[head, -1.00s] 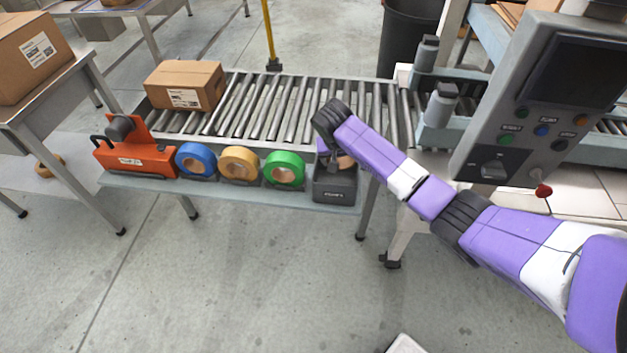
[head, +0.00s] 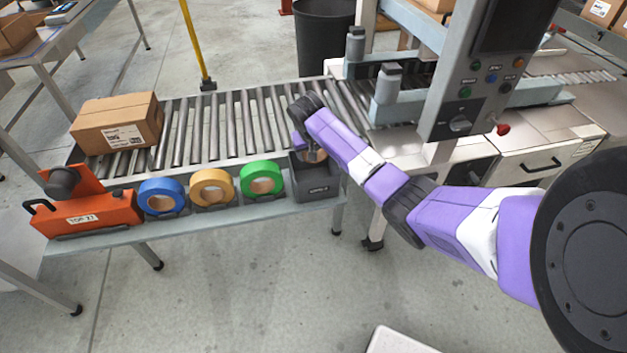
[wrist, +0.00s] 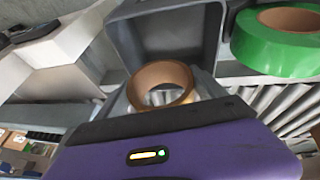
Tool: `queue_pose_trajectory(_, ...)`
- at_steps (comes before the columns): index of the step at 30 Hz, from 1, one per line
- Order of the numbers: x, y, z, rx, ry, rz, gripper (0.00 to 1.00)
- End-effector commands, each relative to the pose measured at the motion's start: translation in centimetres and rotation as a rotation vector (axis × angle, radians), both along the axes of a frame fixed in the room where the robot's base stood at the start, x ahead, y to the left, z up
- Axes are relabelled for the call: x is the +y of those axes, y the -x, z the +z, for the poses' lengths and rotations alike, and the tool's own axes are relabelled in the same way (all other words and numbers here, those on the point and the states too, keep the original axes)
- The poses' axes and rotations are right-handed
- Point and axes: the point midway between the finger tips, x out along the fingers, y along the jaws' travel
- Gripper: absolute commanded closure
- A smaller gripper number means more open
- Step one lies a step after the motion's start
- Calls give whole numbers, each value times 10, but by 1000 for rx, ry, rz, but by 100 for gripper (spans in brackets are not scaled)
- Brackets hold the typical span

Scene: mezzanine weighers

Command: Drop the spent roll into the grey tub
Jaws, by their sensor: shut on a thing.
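The spent roll is a bare brown cardboard ring (head: 316,156); it also shows in the wrist view (wrist: 160,82). My gripper (head: 309,150) is shut on it. The grey tub (head: 317,187) is an open dark box at the right end of the shelf along the conveyor's front, and its inside shows in the wrist view (wrist: 165,28). The roll is at the tub's mouth, overlapping its near rim in the wrist view. I cannot tell how far above or inside the rim it is. The fingertips are largely hidden by my wrist and the roll.
Green (head: 261,179), tan (head: 212,188) and blue (head: 161,197) tape rolls stand in a row left of the tub. An orange dispenser (head: 85,215) is farther left. A carton (head: 117,122) sits on the roller conveyor (head: 225,125). A control panel (head: 470,105) stands at right.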

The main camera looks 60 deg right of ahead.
Motion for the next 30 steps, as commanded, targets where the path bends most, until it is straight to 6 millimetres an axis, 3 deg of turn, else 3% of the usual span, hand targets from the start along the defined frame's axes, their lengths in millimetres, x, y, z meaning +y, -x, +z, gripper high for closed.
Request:
queue_pose_trajectory(1, -1, 0, -12, -1, 2, -1, 61)
queue_pose_trajectory(9, 0, 0, -32, -1, 2, 1, 61)
queue_pose_trajectory(22, 0, 0, -35, -1, 1, 0, 61)
queue_pose_trajectory(23, 0, 0, -35, -1, 1, 0, 16)
queue_pose_trajectory(24, 0, 0, -35, -1, 1, 0, 8)
queue_pose_trajectory(26, 0, 0, -35, -1, 1, 0, 0)
queue_pose_trajectory(30, -1, 0, -35, 1, 1, -2, 0)
